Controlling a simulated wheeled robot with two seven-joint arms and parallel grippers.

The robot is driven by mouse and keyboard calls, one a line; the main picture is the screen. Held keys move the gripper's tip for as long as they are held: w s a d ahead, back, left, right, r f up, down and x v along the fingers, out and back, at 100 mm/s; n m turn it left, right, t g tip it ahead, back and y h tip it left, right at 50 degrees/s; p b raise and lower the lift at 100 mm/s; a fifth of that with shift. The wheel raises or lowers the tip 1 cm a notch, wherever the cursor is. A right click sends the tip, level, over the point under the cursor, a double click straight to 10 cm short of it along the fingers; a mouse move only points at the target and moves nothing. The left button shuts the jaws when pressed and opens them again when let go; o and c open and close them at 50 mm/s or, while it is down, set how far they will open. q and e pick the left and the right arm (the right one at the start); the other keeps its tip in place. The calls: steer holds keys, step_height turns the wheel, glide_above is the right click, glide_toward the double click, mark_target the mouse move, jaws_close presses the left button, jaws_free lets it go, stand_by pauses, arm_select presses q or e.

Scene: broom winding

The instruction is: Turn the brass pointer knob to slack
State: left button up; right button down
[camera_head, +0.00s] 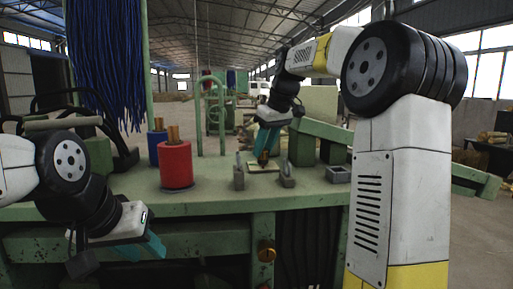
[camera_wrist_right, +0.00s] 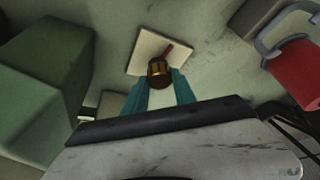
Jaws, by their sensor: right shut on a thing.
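The brass pointer knob (camera_wrist_right: 159,68) stands on a cream square plate (camera_wrist_right: 146,48) in the right wrist view. A thin dark red bar extends from it toward the upper right of that view. My right gripper (camera_wrist_right: 160,84), with teal fingers, is shut on the knob. In the head view, the right gripper (camera_head: 264,160) points down at the plate (camera_head: 256,167) on the green bench, and the knob is hidden between its fingers. My left gripper (camera_head: 150,248) hangs in front of the bench at lower left, away from the knob; its finger gap is unclear.
A red spool (camera_head: 176,165) and a blue spool (camera_head: 156,146) stand left on the bench (camera_head: 215,197). Grey upright brackets (camera_head: 239,174) flank the plate. A small grey tray (camera_head: 338,174) lies right. Another brass round knob (camera_head: 266,251) is on the bench front. Blue strands (camera_head: 104,60) hang at upper left.

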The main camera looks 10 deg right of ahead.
steer(key=shift+n, duration=0.7)
steer(key=shift+g, duration=0.3)
steer(key=c, duration=1)
jaws_free()
steer(key=shift+c, duration=0.2)
steer(key=v, duration=0.7)
steer(key=shift+s+d+r, duration=0.15)
steer(key=shift+d+r, duration=0.1)
steer(key=shift+d, duration=0.05)
